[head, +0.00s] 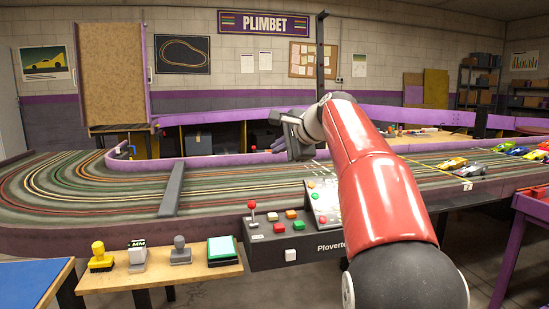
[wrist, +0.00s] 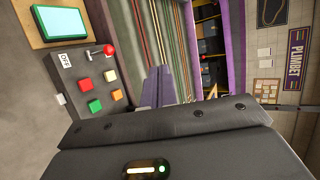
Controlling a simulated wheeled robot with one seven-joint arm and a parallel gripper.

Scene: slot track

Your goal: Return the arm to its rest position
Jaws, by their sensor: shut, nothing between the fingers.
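My red and black arm (head: 375,185) reaches up and forward from the lower right of the head view, bent at the wrist. My gripper (head: 276,146) is raised over the slot track (head: 100,190), past the control box (head: 275,253), and points left. Its fingers are together and empty; they also show in the wrist view (wrist: 158,86). The gripper appears clear of the track and box. The arm hides part of the control box and track.
The control box has a red-knobbed lever (head: 252,209) and colored buttons. A small wooden table (head: 160,280) at front left carries stamps and a teal pad (head: 221,250). A dark bar (head: 172,190) crosses the track. Toy cars (head: 452,163) stand at right. A dark post (head: 320,60) rises behind my gripper.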

